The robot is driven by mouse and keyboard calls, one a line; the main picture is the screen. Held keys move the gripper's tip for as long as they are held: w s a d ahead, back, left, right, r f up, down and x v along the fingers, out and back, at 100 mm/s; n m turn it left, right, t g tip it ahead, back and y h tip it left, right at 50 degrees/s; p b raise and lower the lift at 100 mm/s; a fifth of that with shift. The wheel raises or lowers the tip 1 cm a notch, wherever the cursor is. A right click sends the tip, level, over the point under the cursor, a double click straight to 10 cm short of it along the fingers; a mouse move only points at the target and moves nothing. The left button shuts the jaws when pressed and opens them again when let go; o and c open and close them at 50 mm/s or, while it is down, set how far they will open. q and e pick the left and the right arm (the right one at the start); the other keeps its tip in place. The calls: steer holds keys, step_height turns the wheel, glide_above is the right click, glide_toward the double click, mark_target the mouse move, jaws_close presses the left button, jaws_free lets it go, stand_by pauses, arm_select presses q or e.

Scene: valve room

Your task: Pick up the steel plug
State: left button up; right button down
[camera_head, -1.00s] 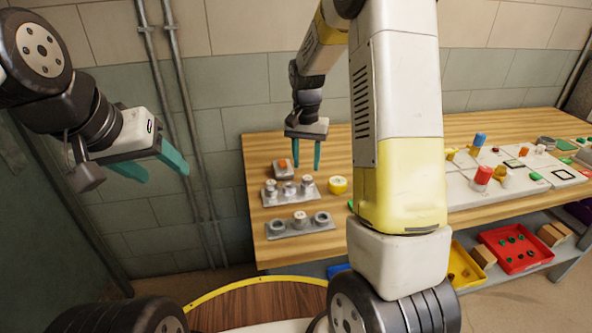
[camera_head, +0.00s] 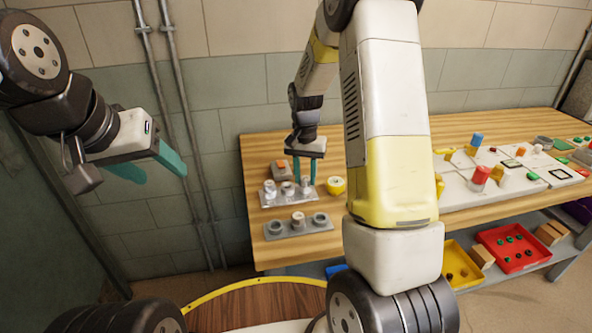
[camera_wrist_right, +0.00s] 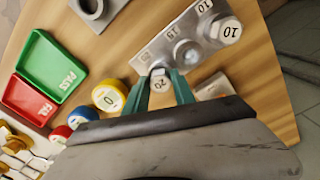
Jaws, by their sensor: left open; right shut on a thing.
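The steel plug marked 20 (camera_wrist_right: 160,83) sits at the end of a grey rack (camera_wrist_right: 150,58) marked with size numbers. My right gripper (camera_wrist_right: 165,88) is shut on this plug, with a teal finger on each side. In the head view my right gripper (camera_head: 306,182) points down at the right end of the back rack (camera_head: 268,201). Another plug marked 10 (camera_wrist_right: 228,30) stands at the rack's far end, with a rounded steel piece (camera_wrist_right: 187,52) between them. My left gripper (camera_head: 158,165) is open and empty, in the air left of the table.
A front rack (camera_head: 285,234) with a steel piece (camera_head: 298,218) in its middle lies nearer the table edge. A yellow round piece (camera_head: 336,185) stands close on the right. Green (camera_wrist_right: 50,68) and red (camera_wrist_right: 25,100) trays show in the wrist view.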

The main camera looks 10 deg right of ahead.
steer(key=shift+r, duration=0.8)
step_height(320, 180, up, 2)
steer(key=shift+r, duration=0.15)
steer(key=s, duration=1)
steer(key=s+r, duration=0.1)
steer(key=s, duration=0.4)
steer(key=shift+s+d, duration=0.2)
steer(key=shift+d, duration=0.05)
steer(key=shift+w, duration=0.2)
glide_above(306, 187)
steer(key=shift+f, duration=0.9)
stand_by(1.6)
stand_by(0.5)
